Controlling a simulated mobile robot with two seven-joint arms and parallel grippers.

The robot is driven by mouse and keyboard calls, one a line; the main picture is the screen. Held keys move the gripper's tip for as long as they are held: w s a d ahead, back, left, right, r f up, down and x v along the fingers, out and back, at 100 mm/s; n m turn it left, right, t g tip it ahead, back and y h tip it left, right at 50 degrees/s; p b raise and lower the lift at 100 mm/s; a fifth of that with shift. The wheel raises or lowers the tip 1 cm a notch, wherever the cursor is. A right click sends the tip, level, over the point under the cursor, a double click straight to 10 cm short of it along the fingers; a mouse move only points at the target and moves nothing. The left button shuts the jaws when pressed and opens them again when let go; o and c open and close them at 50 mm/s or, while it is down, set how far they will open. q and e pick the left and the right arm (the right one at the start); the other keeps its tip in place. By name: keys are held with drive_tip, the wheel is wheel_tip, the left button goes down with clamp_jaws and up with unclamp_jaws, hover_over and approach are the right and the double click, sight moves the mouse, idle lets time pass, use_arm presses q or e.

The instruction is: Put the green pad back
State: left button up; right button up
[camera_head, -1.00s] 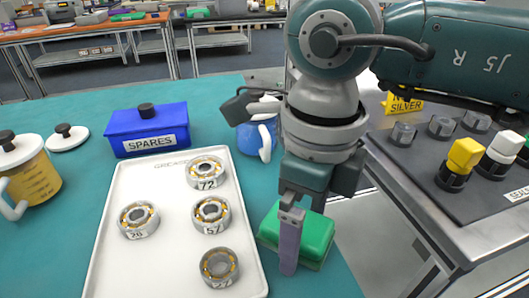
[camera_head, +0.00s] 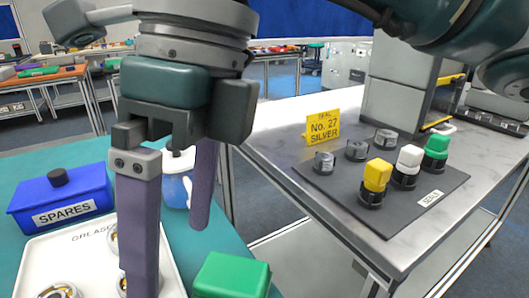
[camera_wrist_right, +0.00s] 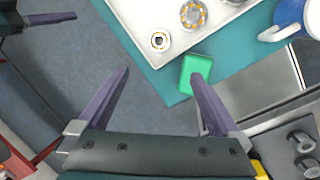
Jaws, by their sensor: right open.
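The green pad (camera_head: 232,277) is a green block on the teal table top beside the white tray, cut off by the bottom edge of the head view. In the right wrist view the green pad (camera_wrist_right: 188,80) lies at the table's edge. My right gripper (camera_head: 170,262) is open and empty above the table, to the left of the pad in the head view. In the right wrist view the pad is just beyond the right-hand fingertip of my right gripper (camera_wrist_right: 160,73). One finger of my left gripper (camera_wrist_right: 50,18) shows at the top left there; its opening is unclear.
The white tray (camera_head: 38,250) holds ring bearings, partly hidden by my gripper. A blue SPARES box (camera_head: 85,190) stands behind it, near a blue and white jug (camera_head: 177,190). A metal bench (camera_head: 290,205) at right carries a grey mat with yellow, white and green capped pieces.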

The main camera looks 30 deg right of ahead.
drive_tip(key=s+a+r+g+y, duration=0.1)
drive_tip(key=s+a+r+y, duration=0.25)
drive_tip(key=a, duration=0.35)
drive_tip(key=s+a+r+g+y, duration=0.1)
drive_tip(key=s+a+r+y, duration=0.2)
drive_tip(key=a+y, duration=0.25)
drive_tip(key=a+r+m+y, duration=0.2)
drive_tip(key=a+r+y, duration=0.25)
drive_tip(key=r, duration=0.25)
drive_tip(key=w+d+r+m+t+y, duration=0.6)
drive_tip(key=r+m+t, duration=0.3)
drive_tip(key=m+t, duration=0.2)
drive_tip(key=w+d+f+m+t+h, duration=0.5)
drive_tip(key=d+m+h, duration=0.3)
drive_tip(key=m+h, duration=0.3)
drive_tip(key=w+d+f+m+t+h, duration=0.5)
drive_tip(key=d+m+h, duration=0.4)
drive_tip(key=m, duration=0.5)
drive_tip(key=s+d+f+m+g+h, duration=0.1)
drive_tip(key=s+d+f+m+g, duration=0.2)
drive_tip(key=s+f+g, duration=0.5)
drive_tip(key=s+d+f+m+g+h, duration=0.2)
drive_tip(key=s+d+f, duration=0.3)
drive_tip(key=f, duration=0.7)
drive_tip(key=s+a+f+m+g, duration=0.1)
drive_tip(key=s+f+g, duration=0.3)
drive_tip(key=s, duration=0.6)
drive_tip(key=shift+s+f+g+y, duration=0.2)
drive_tip(key=shift+f+g+y, duration=0.15)
drive_tip(key=shift+g+y, duration=0.1)
